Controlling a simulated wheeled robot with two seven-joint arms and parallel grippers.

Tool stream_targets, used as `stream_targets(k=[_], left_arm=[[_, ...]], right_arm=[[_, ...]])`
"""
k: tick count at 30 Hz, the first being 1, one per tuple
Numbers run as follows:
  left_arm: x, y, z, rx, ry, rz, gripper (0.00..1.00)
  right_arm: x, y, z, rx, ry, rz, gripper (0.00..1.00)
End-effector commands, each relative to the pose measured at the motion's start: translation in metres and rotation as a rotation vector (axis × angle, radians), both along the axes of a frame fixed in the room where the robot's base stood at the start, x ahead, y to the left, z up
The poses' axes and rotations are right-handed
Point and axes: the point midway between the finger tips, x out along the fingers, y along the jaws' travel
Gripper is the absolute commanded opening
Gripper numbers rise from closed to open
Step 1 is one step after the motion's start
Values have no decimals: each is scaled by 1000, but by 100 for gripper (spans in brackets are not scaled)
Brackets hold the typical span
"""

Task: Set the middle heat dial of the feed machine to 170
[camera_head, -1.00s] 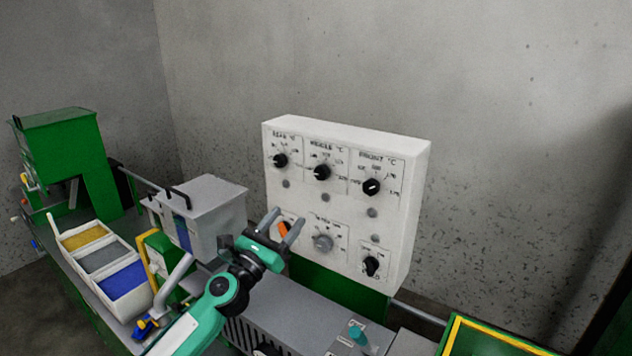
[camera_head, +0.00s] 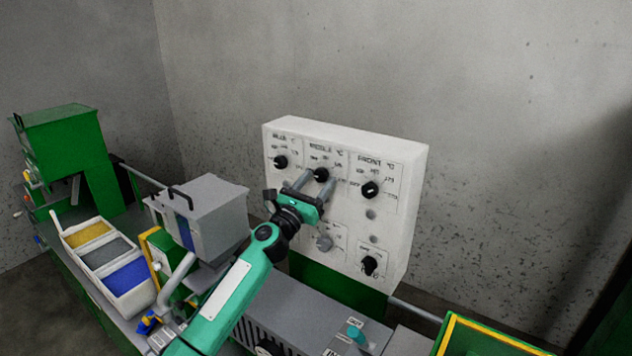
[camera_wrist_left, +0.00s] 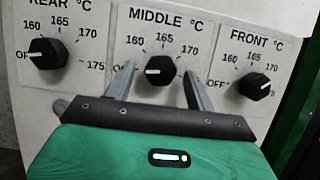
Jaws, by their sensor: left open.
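The white control panel (camera_head: 345,225) of the feed machine carries the black middle heat dial (camera_head: 321,174). In the left wrist view the middle dial (camera_wrist_left: 160,70) has its white mark pointing left, away from the 170 label (camera_wrist_left: 190,53) at its upper right. My left gripper (camera_head: 314,183) is open just in front of the panel. In the wrist view its fingers (camera_wrist_left: 159,74) appear on either side of the middle dial, with no visible grip; the exact depth gap cannot be told. My right gripper is out of view.
The rear dial (camera_wrist_left: 47,54) is left of the middle dial and the front dial (camera_wrist_left: 254,86) is right of it. Lower on the panel are a grey knob (camera_head: 325,243) and a black knob (camera_head: 369,265). A grey hopper (camera_head: 205,215) stands left of my arm.

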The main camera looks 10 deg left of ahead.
Motion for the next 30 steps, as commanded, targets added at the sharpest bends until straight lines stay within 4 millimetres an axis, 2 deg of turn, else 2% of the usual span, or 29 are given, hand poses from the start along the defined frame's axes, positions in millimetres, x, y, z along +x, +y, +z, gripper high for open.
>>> stream_targets(k=[7,14,23,30], left_arm=[[1,0,0,1,0,0,55],[0,0,0,1,0,0,11],[1,1,0,28,-13,1,11],[1,2,-1,144,-60,1,11]], right_arm=[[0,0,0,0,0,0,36],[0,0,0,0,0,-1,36],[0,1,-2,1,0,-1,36],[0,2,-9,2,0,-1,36]])
